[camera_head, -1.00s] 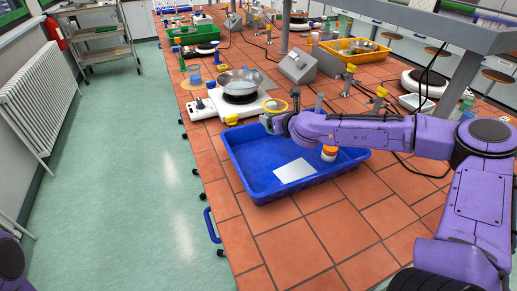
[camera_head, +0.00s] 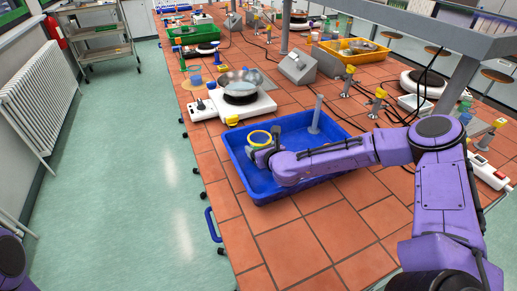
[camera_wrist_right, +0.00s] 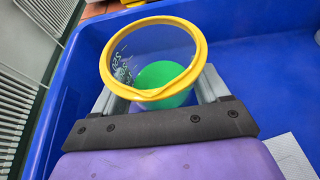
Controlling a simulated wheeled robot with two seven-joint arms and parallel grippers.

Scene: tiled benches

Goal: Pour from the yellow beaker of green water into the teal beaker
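The yellow beaker (camera_head: 259,139), clear with a thick yellow rim, is in my right gripper (camera_head: 268,153), over the left part of the blue tray. In the right wrist view the yellow beaker (camera_wrist_right: 152,48) stands between the fingers, its mouth facing the camera, with green water (camera_wrist_right: 163,80) inside. The fingers are closed on its sides. A blue-teal beaker (camera_head: 195,79) stands at the bench's left edge, beyond the hotplate; I cannot tell for sure that it is the teal beaker. My left gripper is out of view.
The blue tray (camera_head: 235,166) holds a white sheet (camera_wrist_right: 290,155). A grey post (camera_head: 316,115) rises at its far side. Bare tiles (camera_head: 300,240) lie in front of the tray.

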